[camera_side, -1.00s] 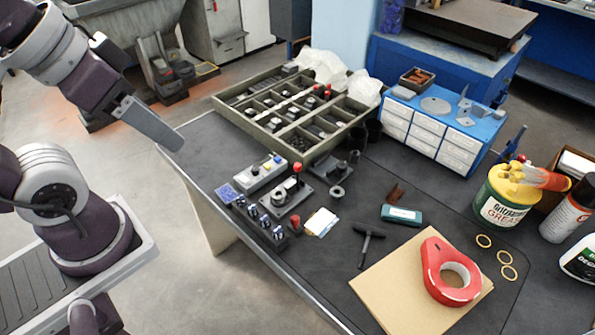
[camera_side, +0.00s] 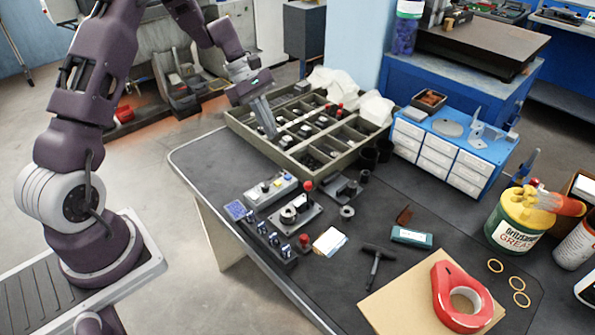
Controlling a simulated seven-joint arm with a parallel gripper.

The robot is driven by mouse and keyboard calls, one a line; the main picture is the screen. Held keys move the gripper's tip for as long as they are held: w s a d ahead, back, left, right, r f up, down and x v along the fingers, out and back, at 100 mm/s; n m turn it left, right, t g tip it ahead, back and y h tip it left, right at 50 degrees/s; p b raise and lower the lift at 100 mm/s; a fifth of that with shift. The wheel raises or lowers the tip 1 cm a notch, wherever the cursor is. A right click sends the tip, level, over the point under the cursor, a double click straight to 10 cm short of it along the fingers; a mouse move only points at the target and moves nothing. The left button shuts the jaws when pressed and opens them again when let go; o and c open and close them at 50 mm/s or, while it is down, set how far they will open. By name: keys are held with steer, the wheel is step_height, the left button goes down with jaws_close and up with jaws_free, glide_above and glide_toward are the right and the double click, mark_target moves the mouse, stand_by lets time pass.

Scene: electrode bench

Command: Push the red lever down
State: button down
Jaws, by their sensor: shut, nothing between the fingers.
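A red-knobbed lever (camera_side: 308,187) stands upright on a small grey plate fixture (camera_side: 298,212) near the left part of the dark bench. My gripper (camera_side: 271,132) is shut and empty. In the picture it overlaps the sectioned tray behind the lever, up and left of the red knob. It is apart from the lever; its exact height above the tray is hard to tell.
A grey control box (camera_side: 270,190) and a row of blue-capped switches (camera_side: 268,238) stand left of the lever. A second red knob (camera_side: 304,240) is in front. The sectioned tray (camera_side: 345,160) lies behind. A black T-handle tool (camera_side: 376,262) lies to the right.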

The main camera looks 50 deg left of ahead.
steer(key=shift+f, duration=0.2)
glide_toward(308, 193)
steer(key=a+f, duration=0.2)
steer(key=a, duration=0.1)
steer(key=d, duration=0.1)
steer(key=d+f, duration=0.1)
steer(key=d, duration=0.2)
steer(key=shift+w+f, duration=0.3)
steer(key=shift+w, duration=0.05)
steer(key=shift+d+r+y, duration=0.1)
steer(key=shift+d+y, duration=0.15)
steer(key=shift+y, duration=0.15)
